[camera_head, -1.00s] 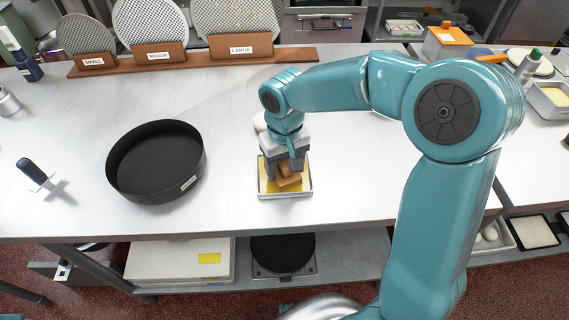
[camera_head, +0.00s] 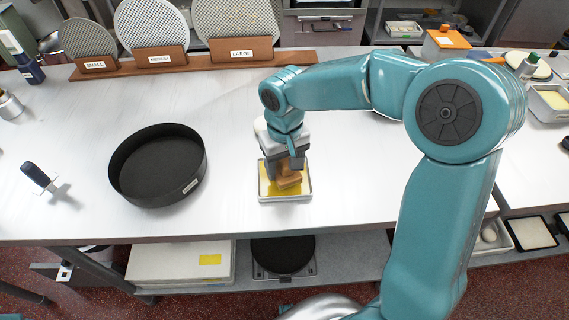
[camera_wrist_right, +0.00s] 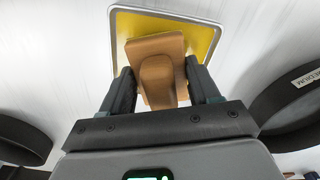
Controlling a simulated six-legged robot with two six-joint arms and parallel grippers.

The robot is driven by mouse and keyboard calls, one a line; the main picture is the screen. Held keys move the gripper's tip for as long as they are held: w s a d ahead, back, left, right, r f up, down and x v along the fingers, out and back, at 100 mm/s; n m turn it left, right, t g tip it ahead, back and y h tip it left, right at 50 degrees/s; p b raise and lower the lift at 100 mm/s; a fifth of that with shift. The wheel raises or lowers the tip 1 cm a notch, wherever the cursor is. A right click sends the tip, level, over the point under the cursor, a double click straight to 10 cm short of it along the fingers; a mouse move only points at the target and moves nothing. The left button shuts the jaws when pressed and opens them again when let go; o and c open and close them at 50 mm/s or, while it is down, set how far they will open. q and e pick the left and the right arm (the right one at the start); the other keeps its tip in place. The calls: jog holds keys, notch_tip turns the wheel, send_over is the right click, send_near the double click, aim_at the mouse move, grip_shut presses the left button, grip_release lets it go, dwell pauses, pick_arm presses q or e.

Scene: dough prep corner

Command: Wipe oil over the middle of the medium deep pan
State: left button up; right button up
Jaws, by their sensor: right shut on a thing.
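The black round deep pan (camera_head: 160,185) stands empty and upright on the white counter, left of centre. A small label sits on its outer wall. In the right wrist view its labelled wall (camera_wrist_right: 296,100) shows at the right, and the label reads MEDIUM. A shallow metal tray (camera_head: 308,192) with a yellow oily bottom (camera_wrist_right: 198,38) stands right of the pan. My right gripper (camera_head: 286,172) points down over this tray, shut on the handle of a tan wiping block (camera_head: 290,183). The block (camera_wrist_right: 158,45) is over the yellow area; contact is hard to tell. My left gripper is out of view.
Round perforated discs stand in a wooden rack (camera_head: 215,62) labelled SMALL, MEDIUM and LARGE along the back. A dark-handled tool (camera_head: 36,175) stands at the left. The counter between pan and tray is clear. Shelves below hold a white box (camera_head: 170,262).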

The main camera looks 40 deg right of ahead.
aim_at(285, 161)
jog(key=shift+r+p, duration=1.75)
jog(key=shift+r, duration=0.9)
jog(key=shift+f, duration=0.1)
jog(key=shift+s, duration=0.15)
